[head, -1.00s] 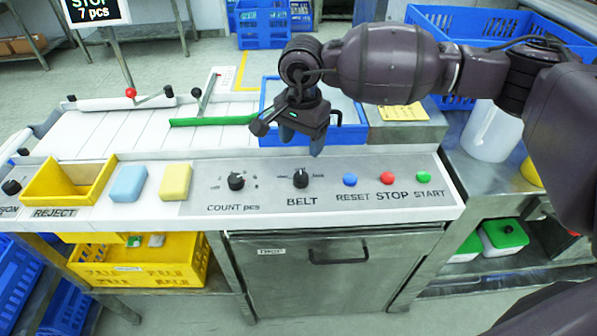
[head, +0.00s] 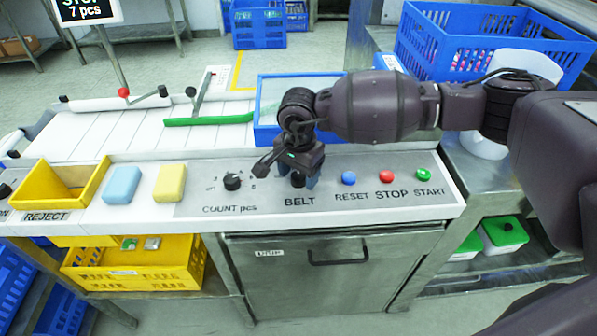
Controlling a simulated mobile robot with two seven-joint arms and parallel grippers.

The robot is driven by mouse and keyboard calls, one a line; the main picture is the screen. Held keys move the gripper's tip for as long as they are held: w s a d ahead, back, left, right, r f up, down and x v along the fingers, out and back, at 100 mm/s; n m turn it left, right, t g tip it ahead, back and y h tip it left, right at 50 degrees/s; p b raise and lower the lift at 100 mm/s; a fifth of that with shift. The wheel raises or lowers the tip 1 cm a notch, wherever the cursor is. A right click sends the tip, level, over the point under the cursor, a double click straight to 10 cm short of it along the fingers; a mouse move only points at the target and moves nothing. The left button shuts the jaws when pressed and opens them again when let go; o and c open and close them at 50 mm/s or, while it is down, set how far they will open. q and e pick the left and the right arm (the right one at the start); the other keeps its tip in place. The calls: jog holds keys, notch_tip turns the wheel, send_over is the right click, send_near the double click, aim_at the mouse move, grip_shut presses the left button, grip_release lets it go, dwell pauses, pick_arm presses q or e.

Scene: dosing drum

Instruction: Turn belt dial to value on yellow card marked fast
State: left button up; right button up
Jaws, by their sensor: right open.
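The black belt dial (head: 297,180) sits above the BELT label on the grey control panel. My right gripper (head: 295,180) is right over it, pointing down, with its fingers open around or just in front of the dial; contact cannot be told. The gripper hides the dial's scale and most of its pointer. The yellow card is hidden behind my right arm now. My left gripper does not show.
The count dial (head: 232,181) is left of the belt dial. Blue RESET (head: 348,178), red STOP (head: 387,177) and green START (head: 424,174) buttons are to the right. Blue (head: 122,185) and yellow (head: 170,182) blocks and a yellow reject bin (head: 62,188) lie left.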

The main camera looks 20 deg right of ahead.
jog(key=shift+c, duration=0.3)
jog(key=c, duration=0.9)
jog(key=shift+o, duration=0.2)
